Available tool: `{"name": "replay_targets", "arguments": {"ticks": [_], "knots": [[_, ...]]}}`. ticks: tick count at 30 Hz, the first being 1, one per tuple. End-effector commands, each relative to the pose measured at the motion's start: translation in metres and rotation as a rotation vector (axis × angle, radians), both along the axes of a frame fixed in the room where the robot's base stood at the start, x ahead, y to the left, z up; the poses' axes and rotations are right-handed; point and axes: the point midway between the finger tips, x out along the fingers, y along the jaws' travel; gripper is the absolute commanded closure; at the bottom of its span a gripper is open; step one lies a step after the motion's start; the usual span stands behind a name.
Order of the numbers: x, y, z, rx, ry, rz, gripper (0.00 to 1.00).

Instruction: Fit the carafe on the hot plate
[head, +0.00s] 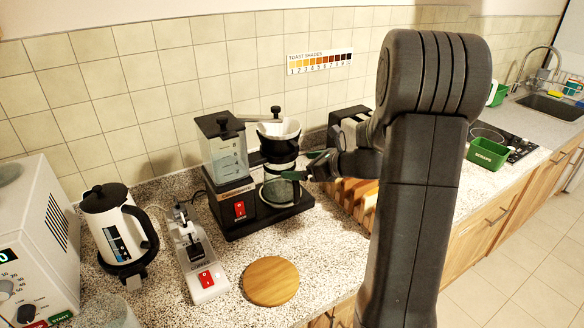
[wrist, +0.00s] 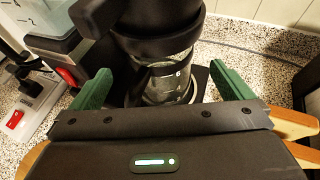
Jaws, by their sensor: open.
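The coffee maker (head: 232,188) stands on the counter, with a clear tank, a red switch and a white filter cone on top. The glass carafe (head: 273,190) is upright beneath the cone, over the black base that holds the hot plate (head: 296,207). The hot plate's surface is mostly hidden, so I cannot tell if the carafe sits squarely on it. In the wrist view the carafe's glass (wrist: 172,82) has a black collar above it and a dark handle part. My gripper (head: 306,165) is open; its green fingertips (wrist: 162,84) are spread either side of the carafe, apart from it.
A white kettle (head: 112,228), a power strip (head: 196,255) with a red switch and a round wooden board (head: 271,281) lie left and in front. A toaster (head: 345,125) and wooden slats (head: 352,196) are close to my arm. A green box (head: 486,153) is far right.

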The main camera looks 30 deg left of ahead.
Motion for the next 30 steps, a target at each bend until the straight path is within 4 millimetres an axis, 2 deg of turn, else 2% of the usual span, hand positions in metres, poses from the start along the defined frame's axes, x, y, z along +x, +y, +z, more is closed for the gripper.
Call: {"name": "replay_targets", "arguments": {"ticks": [1, 6, 12, 24, 30], "knots": [[-0.001, -0.011, 0.003, 0.001, 0.0, -0.003, 0.0], [-0.004, -0.042, 0.016, 0.0, -0.001, -0.002, 0.0], [-0.005, -0.061, 0.024, 0.0, 0.001, -0.001, 0.0], [-0.006, -0.064, 0.026, -0.001, 0.001, 0.001, 0.0], [-0.005, -0.05, 0.021, 0.0, 0.004, 0.004, 0.0]]}}
